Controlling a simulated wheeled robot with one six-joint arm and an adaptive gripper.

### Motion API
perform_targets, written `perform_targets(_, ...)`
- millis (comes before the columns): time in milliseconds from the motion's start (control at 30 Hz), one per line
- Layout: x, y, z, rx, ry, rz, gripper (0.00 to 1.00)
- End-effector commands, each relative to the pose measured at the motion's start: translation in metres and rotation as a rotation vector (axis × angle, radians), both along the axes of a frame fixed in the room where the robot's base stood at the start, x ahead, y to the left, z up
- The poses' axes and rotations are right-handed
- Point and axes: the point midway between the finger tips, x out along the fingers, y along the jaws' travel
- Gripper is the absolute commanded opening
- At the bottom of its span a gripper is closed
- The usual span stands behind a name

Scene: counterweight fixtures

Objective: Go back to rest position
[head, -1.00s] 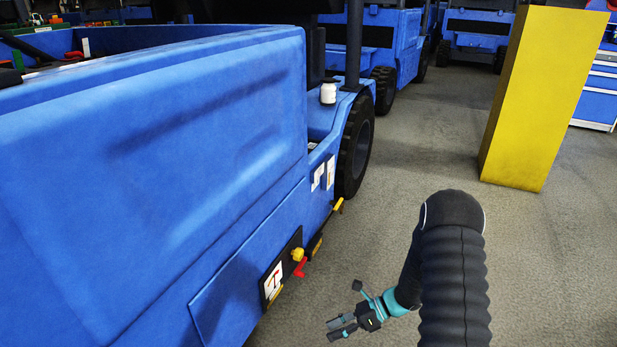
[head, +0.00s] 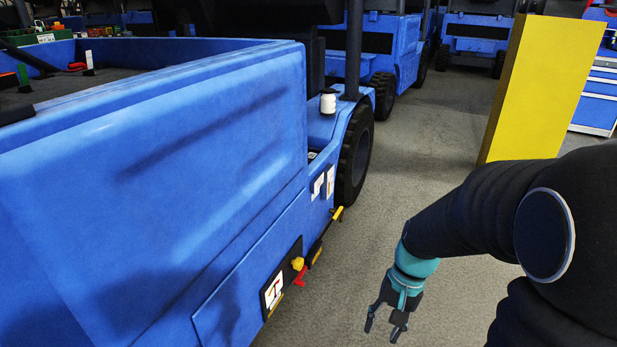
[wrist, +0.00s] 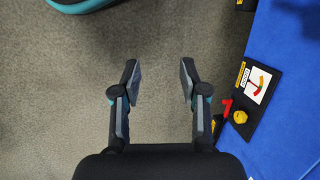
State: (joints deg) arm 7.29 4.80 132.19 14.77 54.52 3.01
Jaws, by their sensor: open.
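My gripper (head: 384,328) hangs from my dark arm with its fingers pointing down, over the grey floor to the right of the blue vehicle (head: 150,170). In the wrist view my gripper (wrist: 158,80) is open and empty, with bare floor between its fingers. A yellow knob (head: 298,264) and a red lever (head: 300,278) sit beside the gauge. The gripper is apart from all of them.
A tall yellow block (head: 540,85) stands at the back right, beyond my arm. More blue vehicles (head: 470,35) line the back. A white container (head: 328,102) sits on the near vehicle by its wheel (head: 356,155). The grey floor (head: 430,120) between is clear.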

Motion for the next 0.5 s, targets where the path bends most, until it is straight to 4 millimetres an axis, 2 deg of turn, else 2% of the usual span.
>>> perform_targets(33, -0.006, -0.002, 0.015, -0.024, -0.044, 0.038, 0.44)
perform_targets(100, -0.013, -0.006, 0.031, -0.059, -0.096, 0.09, 0.44)
perform_targets(500, -0.057, -0.018, 0.114, -0.231, -0.373, 0.256, 0.44)
